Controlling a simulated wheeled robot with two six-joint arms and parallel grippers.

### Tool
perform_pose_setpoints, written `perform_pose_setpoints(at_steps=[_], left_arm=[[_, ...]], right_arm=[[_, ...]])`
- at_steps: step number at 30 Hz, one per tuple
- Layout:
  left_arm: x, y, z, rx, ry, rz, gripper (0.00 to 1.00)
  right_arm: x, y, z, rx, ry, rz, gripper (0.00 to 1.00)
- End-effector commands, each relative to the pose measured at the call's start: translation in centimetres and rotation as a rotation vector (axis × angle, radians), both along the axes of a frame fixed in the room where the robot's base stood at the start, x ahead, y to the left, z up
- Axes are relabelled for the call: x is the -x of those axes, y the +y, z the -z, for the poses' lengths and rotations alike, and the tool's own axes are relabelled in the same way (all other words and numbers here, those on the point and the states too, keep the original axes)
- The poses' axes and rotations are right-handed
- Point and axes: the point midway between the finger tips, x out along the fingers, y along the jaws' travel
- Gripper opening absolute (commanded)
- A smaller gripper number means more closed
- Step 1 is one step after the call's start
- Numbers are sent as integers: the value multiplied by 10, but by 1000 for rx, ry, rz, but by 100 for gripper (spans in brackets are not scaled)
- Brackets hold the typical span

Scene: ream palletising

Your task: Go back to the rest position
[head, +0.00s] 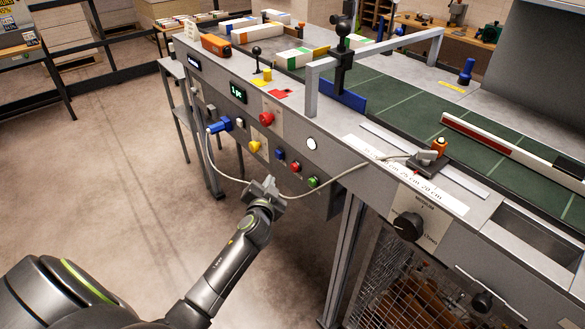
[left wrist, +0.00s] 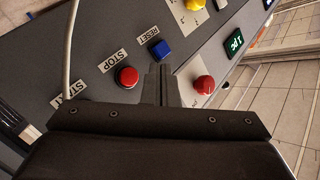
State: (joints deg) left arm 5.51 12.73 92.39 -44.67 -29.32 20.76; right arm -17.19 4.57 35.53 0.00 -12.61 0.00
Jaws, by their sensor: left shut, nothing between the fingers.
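My left gripper (head: 264,187) is shut and empty in the head view, in front of the machine's front panel (head: 226,118). In the left wrist view its closed fingers (left wrist: 160,84) point at the panel, between the red STOP button (left wrist: 127,77) and a red knob (left wrist: 204,85). The blue RESET button (left wrist: 160,50) is just beyond the fingertips. I cannot tell from these views how close the fingertips are to the panel. My right gripper is in neither view.
A white cable hangs from a blue plug (head: 220,126) and passes near the left gripper. A green conveyor (head: 385,103) carries several paper reams behind the panel. A wire cage (head: 400,275) stands below at right. The floor (head: 110,170) at left is clear.

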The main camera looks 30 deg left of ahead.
Motion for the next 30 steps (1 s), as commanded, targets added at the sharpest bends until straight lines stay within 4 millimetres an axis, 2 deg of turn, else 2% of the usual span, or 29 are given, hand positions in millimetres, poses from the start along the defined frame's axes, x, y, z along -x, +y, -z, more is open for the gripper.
perform_pose_setpoints(at_steps=[20, 23, 26, 29, 30], left_arm=[[0, 0, 0, 1, 0, 0, 0], [1, 0, 5, 5, 9, 1, 0], [8, 1, 33, 26, 63, 1, 0], [26, 1, 87, 73, 166, 5, 0], [38, 0, 113, 95, 218, 5, 0]], right_arm=[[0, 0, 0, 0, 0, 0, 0], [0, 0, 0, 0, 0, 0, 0], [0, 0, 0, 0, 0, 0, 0], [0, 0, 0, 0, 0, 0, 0], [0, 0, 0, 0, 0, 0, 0]])
